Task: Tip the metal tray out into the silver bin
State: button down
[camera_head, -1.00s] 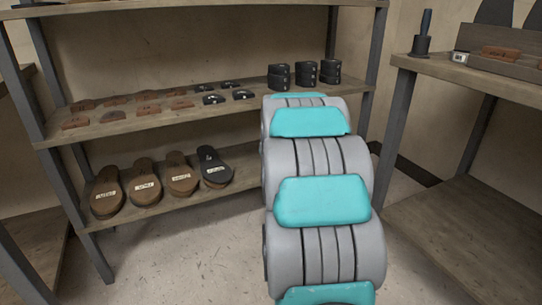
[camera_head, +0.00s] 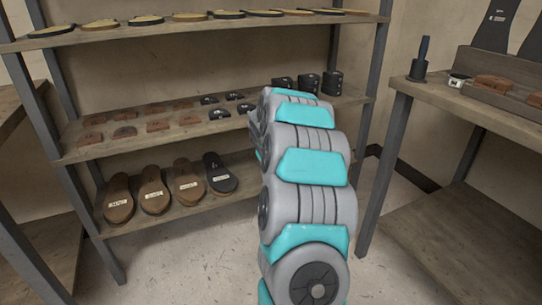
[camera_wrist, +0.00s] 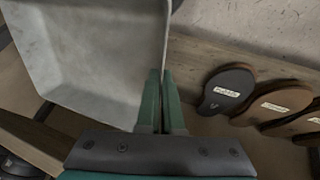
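The metal tray (camera_wrist: 85,55) is a pale grey, shallow-walled pan that fills the upper left of the wrist view. The part of its inside that shows looks bare; its far parts run out of frame. My gripper (camera_wrist: 161,75) has its two green fingers close together on the tray's right-hand wall, pinching it. In the head view my arm hides the gripper and the tray. No silver bin can be made out in either view.
A shelf rack (camera_head: 75,145) holds soles, small leather pieces and black blocks. Labelled soles (camera_head: 186,182) on its low board also show right of the tray in the wrist view. A workbench (camera_head: 450,98) stands at the right. Bare floor (camera_head: 225,245) lies between.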

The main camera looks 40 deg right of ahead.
jog(key=shift+s+r+n+g+y+p, duration=0.15)
jog(key=shift+g+p, duration=0.65)
jog(key=shift+p, duration=1.15)
jog(key=shift+s+r+n+g+y+p, duration=0.1)
jog(key=shift+n+g+y+p, duration=0.15)
jog(key=shift+g+p, duration=1.15)
jog(key=shift+a+f+t+p, duration=0.1)
jog(key=shift+t+p, duration=0.2)
jog(key=shift+p, duration=1.2)
jog(key=shift+s+f+g, duration=0.2)
jog(key=shift+f+g, duration=0.1)
jog(key=shift+g, duration=0.4)
